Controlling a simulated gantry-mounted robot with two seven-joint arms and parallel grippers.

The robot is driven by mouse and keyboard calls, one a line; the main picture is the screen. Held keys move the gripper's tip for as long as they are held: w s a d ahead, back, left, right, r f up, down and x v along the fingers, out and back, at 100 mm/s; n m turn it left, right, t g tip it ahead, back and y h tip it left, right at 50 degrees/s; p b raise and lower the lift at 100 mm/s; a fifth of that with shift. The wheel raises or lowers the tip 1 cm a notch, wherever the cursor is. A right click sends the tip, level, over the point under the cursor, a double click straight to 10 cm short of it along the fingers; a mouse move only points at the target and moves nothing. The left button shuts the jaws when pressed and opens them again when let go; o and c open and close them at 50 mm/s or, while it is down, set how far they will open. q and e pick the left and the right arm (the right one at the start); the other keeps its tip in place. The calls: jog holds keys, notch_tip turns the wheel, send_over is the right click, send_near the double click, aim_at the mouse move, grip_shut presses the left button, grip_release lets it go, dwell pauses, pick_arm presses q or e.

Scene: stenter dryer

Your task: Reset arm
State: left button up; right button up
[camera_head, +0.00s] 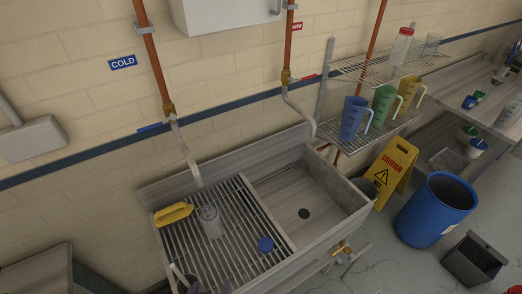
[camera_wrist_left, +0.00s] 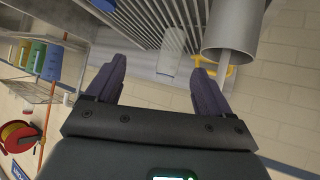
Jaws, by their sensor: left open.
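My left gripper (camera_head: 208,287) is at the bottom edge of the head view, over the front of the slatted sink rack (camera_head: 179,246). In the left wrist view my left gripper (camera_wrist_left: 157,85) shows two dark purple fingers spread apart with nothing between them. A clear container (camera_head: 211,224) stands on the rack beyond the gripper, apart from it. It also shows past the fingers in the left wrist view (camera_wrist_left: 172,45). My right gripper is in neither view.
The sink basin (camera_head: 318,190) at right is empty. A wire shelf (camera_head: 376,130) holds coloured jugs. A caution sign (camera_head: 391,171) and blue bin (camera_head: 437,208) stand right.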

pick_arm(q)
jog(key=s+a+f+m+g, duration=0.1)
jog(key=s+a+m+g, duration=0.2)
jog(key=s+a+g, duration=0.7)
notch_tip(320, 180, up, 17)
jog(key=s+d+t+p, duration=0.1)
jog(key=s+t+p, duration=0.1)
jog(key=p, duration=1.5)
jog(key=shift+d+r+t+p, duration=0.2)
jog(key=shift+d+t+p, duration=0.1)
jog(key=shift+t, duration=0.2)
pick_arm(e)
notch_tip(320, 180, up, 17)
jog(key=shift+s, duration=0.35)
